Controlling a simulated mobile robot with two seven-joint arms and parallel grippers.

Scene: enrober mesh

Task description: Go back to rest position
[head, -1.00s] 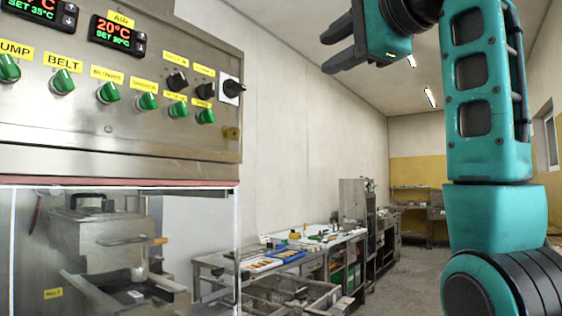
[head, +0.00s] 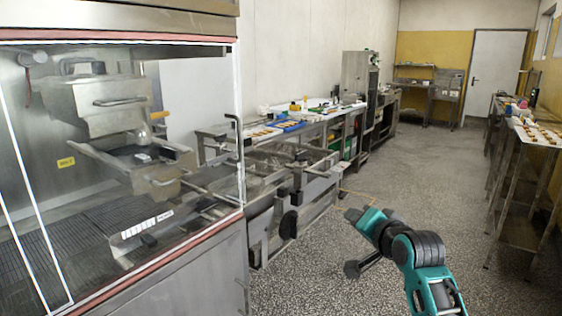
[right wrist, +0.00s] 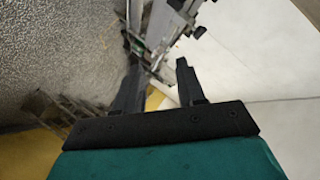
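My right gripper (right wrist: 160,78) shows in the right wrist view. Its two dark fingers stand apart with nothing between them, against a tilted view of floor, pale wall and metal frames. In the head view my teal right arm is low, right of centre, over the speckled floor, apart from the machine. My left arm and gripper are not in view. The enrober (head: 120,208), with its clear guard and metal mesh belt, stands at the left.
A metal table (head: 325,115) with trays and small items runs along the wall beyond the machine. A narrow table (head: 514,160) with small pieces stands at the right. The floor aisle (head: 415,165) between them is clear up to a white door (head: 495,75).

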